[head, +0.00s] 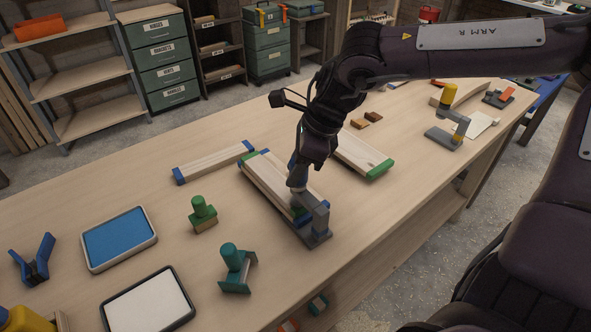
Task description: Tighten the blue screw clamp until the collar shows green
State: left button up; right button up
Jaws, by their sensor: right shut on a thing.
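The blue screw clamp stands near the middle of the bench, its grey frame (319,221) at the near end of a stack of boards (268,182) with blue and green ends. My right gripper (299,168) points down from above and is shut on the top of the clamp's screw. The fingers and wrist hide most of the blue handle. The collar is small and partly hidden, and I cannot tell its colour. My left gripper is not in view.
A teal clamp (236,267) and a green stamp-like block (203,213) stand left of the stack. A yellow-topped clamp (449,96) stands at right. Blue (119,239) and white (149,304) trays lie at left. A plank with blue ends (213,162) lies behind.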

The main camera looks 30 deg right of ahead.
jog(key=shift+f+m+t+h+b, duration=0.3)
jog(key=shift+m+t+b, duration=0.1)
jog(key=shift+m+b, duration=0.8)
jog(key=m+b, duration=0.2)
jog(key=shift+d+r+m+t+h, duration=0.1)
jog(key=shift+m+t+h, duration=0.2)
jog(key=shift+h, duration=0.1)
jog(key=m+h+b, duration=0.1)
jog(key=m+b, duration=0.1)
jog(key=shift+w+m, duration=0.1)
jog(key=shift+m, duration=0.2)
jog(key=m+b, duration=0.1)
jog(key=m+h, duration=0.1)
jog(key=m, duration=0.1)
jog(key=shift+d+r+m+t+b, duration=0.15)
jog(key=shift+m+t+b, duration=0.15)
jog(key=shift+b, duration=0.1)
jog(key=shift+m+h, duration=0.3)
jog(key=shift+m, duration=0.1)
jog(key=o, duration=1)
